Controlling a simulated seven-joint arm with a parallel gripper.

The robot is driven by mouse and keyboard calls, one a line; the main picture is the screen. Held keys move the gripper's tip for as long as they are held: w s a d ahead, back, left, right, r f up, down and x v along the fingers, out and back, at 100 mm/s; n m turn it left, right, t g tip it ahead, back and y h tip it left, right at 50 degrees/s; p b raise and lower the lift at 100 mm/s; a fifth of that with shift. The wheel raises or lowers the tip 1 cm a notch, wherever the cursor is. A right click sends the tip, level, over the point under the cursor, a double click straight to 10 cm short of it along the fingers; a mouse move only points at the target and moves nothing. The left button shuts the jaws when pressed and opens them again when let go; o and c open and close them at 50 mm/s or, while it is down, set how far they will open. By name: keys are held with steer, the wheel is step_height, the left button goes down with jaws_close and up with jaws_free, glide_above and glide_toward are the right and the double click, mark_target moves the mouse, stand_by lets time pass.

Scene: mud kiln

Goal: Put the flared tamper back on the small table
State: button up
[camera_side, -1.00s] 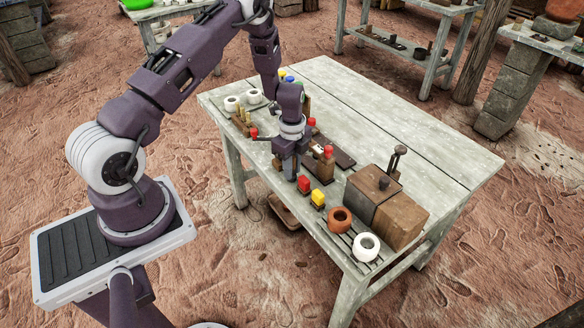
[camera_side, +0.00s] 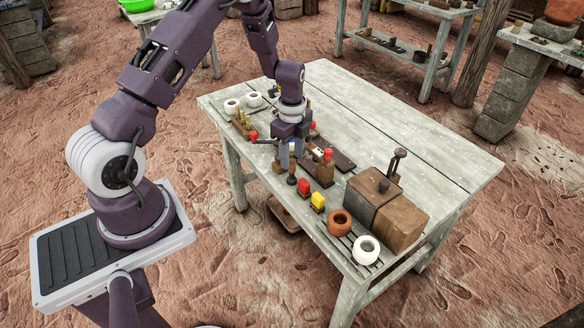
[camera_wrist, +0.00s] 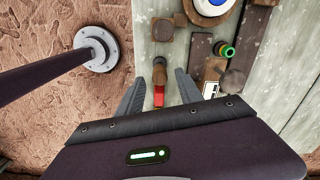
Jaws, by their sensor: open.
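A dark brown tool with a rounded, wider end (camera_side: 291,180), which looks like the flared tamper, stands near the front edge of the weathered wooden table (camera_side: 385,130). In the wrist view the two fingers (camera_wrist: 159,78) lie on either side of the tool, with gaps visible. I cannot tell whether they touch it. Which table is the small one is not clear.
White cups (camera_side: 254,99) stand left. The table's far right is clear.

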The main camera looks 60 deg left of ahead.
step_height(320, 180, up, 6)
steer(key=shift+f, duration=0.1)
steer(key=s+d+r+n+t, duration=0.1)
steer(key=s+d+r+n, duration=0.3)
steer(key=r, duration=0.5)
steer(key=s+d+r+n+t, duration=0.25)
steer(key=d+r, duration=0.25)
steer(key=r, duration=0.5)
steer(key=s+d+r+n, duration=0.2)
steer(key=s, duration=0.4)
steer(key=s+d+r+n+t, duration=0.1)
steer(key=s+d+r+n, duration=0.1)
steer(key=s, duration=0.4)
steer(key=s+d+r+n+t, duration=0.1)
steer(key=s+d+r+n, duration=0.1)
steer(key=s+n, duration=0.2)
steer(key=shift+s+d, duration=0.25)
steer(key=shift+s, duration=0.95)
